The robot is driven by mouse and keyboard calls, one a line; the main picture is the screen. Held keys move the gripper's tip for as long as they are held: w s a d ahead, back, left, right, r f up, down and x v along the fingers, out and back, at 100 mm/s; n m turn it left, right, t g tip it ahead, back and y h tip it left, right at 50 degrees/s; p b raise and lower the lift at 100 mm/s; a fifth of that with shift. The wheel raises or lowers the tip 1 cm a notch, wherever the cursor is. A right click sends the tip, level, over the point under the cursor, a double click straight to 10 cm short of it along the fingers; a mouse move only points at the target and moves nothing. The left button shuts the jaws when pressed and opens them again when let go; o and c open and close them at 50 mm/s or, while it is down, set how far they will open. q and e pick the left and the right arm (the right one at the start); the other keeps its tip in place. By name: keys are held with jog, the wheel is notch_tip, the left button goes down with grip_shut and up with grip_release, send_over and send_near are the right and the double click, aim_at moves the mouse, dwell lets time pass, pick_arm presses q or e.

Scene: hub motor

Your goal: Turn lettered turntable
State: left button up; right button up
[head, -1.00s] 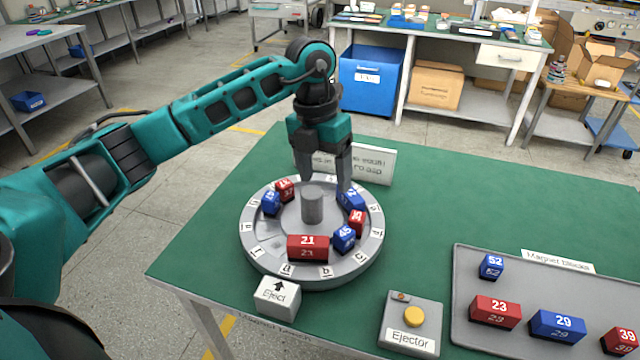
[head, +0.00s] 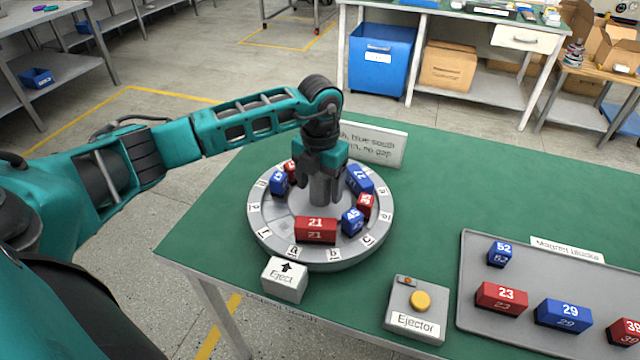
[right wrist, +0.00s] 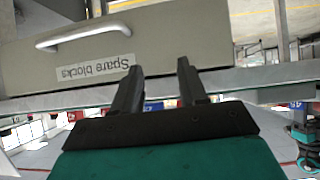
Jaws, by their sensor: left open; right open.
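The round grey turntable (head: 275,234) stands on the green table, with lettered tags around its rim. Red and blue numbered blocks sit on it, among them red 21 (head: 316,230), blue 45 (head: 352,221) and blue 22 (head: 359,179). My left gripper (head: 323,192) is open, pointing down over the turntable's central grey post (head: 321,190), with its fingers on either side of the post. I cannot tell whether they touch it. My right gripper (right wrist: 160,85) is open and empty in the right wrist view, in front of a drawer (right wrist: 150,45) labelled Spare blocks.
An Eject marker (head: 285,280) with an arrow stands at the turntable's front edge. An ejector box (head: 416,310) with a yellow button is to its right. A grey tray (head: 475,260) holds magnet blocks. A sign (head: 375,145) stands behind the turntable. The table's back right is clear.

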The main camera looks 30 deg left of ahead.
pick_arm(q)
jog(key=shift+f, duration=0.3)
jog(key=shift+c, duration=0.5)
grip_shut()
